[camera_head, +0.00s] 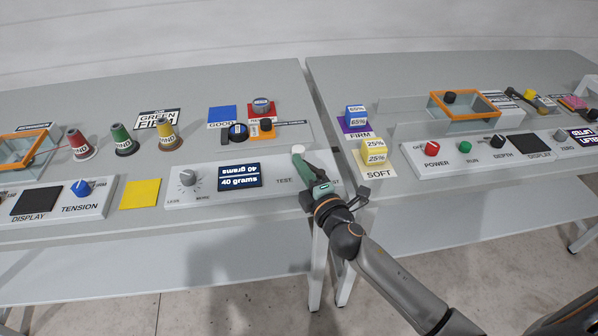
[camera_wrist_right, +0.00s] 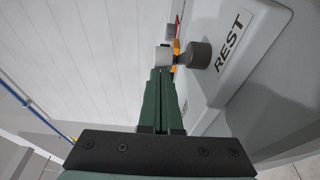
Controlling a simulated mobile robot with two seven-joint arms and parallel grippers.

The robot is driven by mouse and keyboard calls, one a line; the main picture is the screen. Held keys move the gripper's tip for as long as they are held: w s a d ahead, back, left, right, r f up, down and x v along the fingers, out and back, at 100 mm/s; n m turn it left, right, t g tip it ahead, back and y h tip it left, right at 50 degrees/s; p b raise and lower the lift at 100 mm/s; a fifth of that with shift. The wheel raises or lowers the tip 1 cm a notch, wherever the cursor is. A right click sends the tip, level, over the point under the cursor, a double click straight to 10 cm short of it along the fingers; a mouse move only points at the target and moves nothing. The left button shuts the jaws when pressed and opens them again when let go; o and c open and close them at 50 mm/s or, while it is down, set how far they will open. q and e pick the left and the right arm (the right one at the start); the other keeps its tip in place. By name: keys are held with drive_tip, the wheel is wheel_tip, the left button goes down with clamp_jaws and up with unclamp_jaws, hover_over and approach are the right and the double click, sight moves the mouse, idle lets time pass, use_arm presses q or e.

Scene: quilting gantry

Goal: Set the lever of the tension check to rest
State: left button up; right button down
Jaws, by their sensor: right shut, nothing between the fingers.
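The tension check panel (camera_head: 265,195) has a screen (camera_head: 240,176) reading 40 grams and the word TEST at its right part. Its lever shows as a pale rounded end (camera_head: 298,149) just beyond my right fingertips; the rest of it is hidden behind the gripper. In the right wrist view a grey lever (camera_wrist_right: 199,54) with a lighter end stands beside the label REST (camera_wrist_right: 230,42). My right gripper (camera_head: 302,158) is shut and empty, its green fingers (camera_wrist_right: 160,76) pointing at the lighter end. I cannot tell whether they touch it. My left gripper is not in view.
A dial (camera_head: 187,178) sits left of the screen. Thread cones (camera_head: 122,139), a blue pad (camera_head: 223,115) and a yellow block (camera_head: 374,150) stand around the panel. A gap separates the two tables. Floor (camera_head: 220,300) is open in front.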

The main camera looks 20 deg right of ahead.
drive_tip(key=m+h, duration=0.1)
drive_tip(key=h+b, duration=0.1)
drive_tip(key=w+m+h+b, duration=0.1)
drive_tip(key=shift+d+f+m+h, duration=0.1)
drive_tip(key=shift+f+m+h, duration=0.2)
drive_tip(key=shift+h, duration=0.1)
drive_tip(key=shift+w+d+m+g+h+b, duration=0.1)
drive_tip(key=shift+d+m+g+h+b, duration=0.1)
drive_tip(key=shift+m+h+b, duration=0.3)
drive_tip(key=shift+w+d+m+g+h+b, duration=0.1)
drive_tip(key=shift+m+g+h+b, duration=0.1)
drive_tip(key=shift+h, duration=0.5)
drive_tip(key=shift+w+d+r+m+h, duration=0.15)
drive_tip(key=shift+m+h, duration=0.15)
drive_tip(key=shift+h, duration=0.2)
drive_tip(key=shift+d, duration=0.1)
drive_tip(key=shift+w+d+r, duration=0.1)
drive_tip(key=shift+w+d, duration=0.05)
drive_tip(key=shift+d, duration=0.05)
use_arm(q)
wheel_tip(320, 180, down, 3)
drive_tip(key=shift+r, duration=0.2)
use_arm(e)
drive_tip(key=shift+w+d, duration=0.1)
